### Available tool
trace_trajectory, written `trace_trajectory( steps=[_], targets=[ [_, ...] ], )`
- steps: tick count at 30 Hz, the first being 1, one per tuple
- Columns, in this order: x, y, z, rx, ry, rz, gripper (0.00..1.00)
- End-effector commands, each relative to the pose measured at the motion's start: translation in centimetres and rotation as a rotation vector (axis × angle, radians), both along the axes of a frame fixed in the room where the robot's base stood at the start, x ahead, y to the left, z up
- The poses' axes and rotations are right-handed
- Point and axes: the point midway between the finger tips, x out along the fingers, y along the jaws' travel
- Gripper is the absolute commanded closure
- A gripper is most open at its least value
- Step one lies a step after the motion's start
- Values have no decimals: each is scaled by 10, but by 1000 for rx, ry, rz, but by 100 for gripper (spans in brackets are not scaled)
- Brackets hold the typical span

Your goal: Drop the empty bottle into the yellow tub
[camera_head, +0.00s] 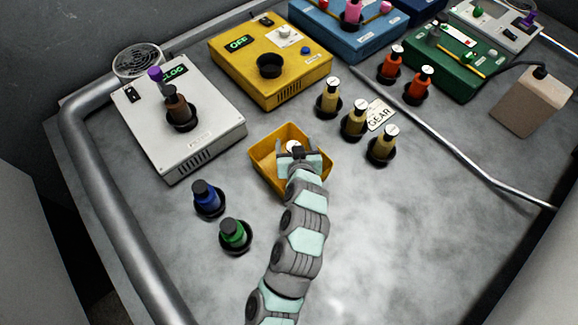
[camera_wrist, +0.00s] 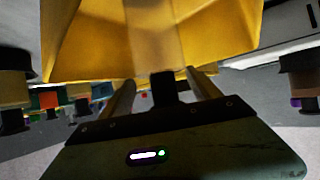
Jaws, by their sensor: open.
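The yellow tub (camera_head: 262,172) stands on the grey bench in the middle of the head view. My gripper (camera_head: 294,143) is over the tub with its two fingers apart. A pale round top, perhaps of a bottle (camera_head: 292,146), shows between the fingers. Its body is hidden, so I cannot tell whether it rests in the tub. In the wrist view the tub (camera_wrist: 85,40) fills the top, and the open fingers (camera_wrist: 160,77) point towards it. A dark block shows between them. I cannot tell which bottle is the empty one.
Left of the tub stand a blue bottle (camera_head: 206,196) and a green bottle (camera_head: 233,233) in black holders. Several tan bottles (camera_head: 354,118) stand to its right. A white machine (camera_head: 200,146) and a yellow machine (camera_head: 290,84) lie behind. The bench at front right is clear.

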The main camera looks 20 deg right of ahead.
Motion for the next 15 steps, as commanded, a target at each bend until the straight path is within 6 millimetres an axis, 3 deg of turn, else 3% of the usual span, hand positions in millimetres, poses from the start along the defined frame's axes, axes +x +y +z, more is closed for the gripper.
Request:
trace_trajectory(
  steps=[8,15],
  targets=[
    [-12,1,7,-2,1,-4,23],
    [-49,14,29,-1,1,1,23]
  ],
)
